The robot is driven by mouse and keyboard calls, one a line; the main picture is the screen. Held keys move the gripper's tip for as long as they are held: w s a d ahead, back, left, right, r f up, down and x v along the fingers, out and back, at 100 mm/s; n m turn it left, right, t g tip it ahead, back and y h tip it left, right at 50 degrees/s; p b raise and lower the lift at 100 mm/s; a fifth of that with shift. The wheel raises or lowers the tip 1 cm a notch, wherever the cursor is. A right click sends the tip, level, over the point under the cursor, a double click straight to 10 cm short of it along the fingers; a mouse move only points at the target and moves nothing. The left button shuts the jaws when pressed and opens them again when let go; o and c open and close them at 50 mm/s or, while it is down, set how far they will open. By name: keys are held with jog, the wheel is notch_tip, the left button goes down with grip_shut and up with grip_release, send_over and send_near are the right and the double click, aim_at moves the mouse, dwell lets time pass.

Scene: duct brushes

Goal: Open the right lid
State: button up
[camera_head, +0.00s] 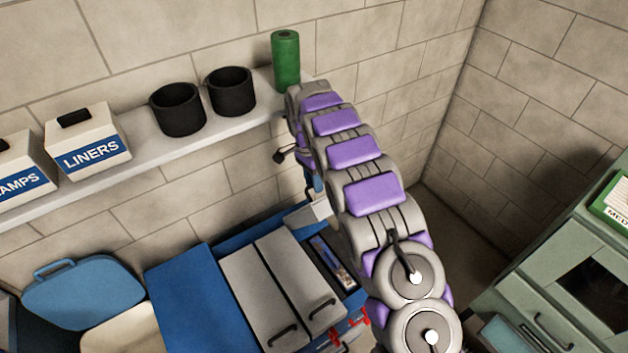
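A blue chest (197,300) stands below the shelf with two pale grey lids side by side on top. The left grey lid (257,297) and the right grey lid (297,272) both lie flat and shut, each with a black handle near its front edge. The right lid's handle (321,309) is clear to see. My purple and grey arm rises on the right of the chest and bends over at its top. The end of the arm is mostly hidden behind its links, above the chest's back right corner, so I cannot tell my gripper's state.
An open compartment (333,262) with small items lies right of the lids, with red parts (365,319) at the front. A wall shelf (150,153) holds boxes, two black pots and a green roll (286,60). A blue bin lid (83,294) is left; a green cabinet (545,290) is right.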

jog(key=shift+o, duration=0.2)
jog(key=shift+s+r, duration=0.1)
jog(key=shift+r, duration=0.05)
jog(key=s+d+r, duration=0.2)
jog(key=s, duration=0.5)
jog(key=s+d+r, duration=0.2)
jog(key=s, duration=0.6)
jog(key=shift+s+r, duration=0.15)
jog(key=shift+r, duration=0.25)
dwell(0.3)
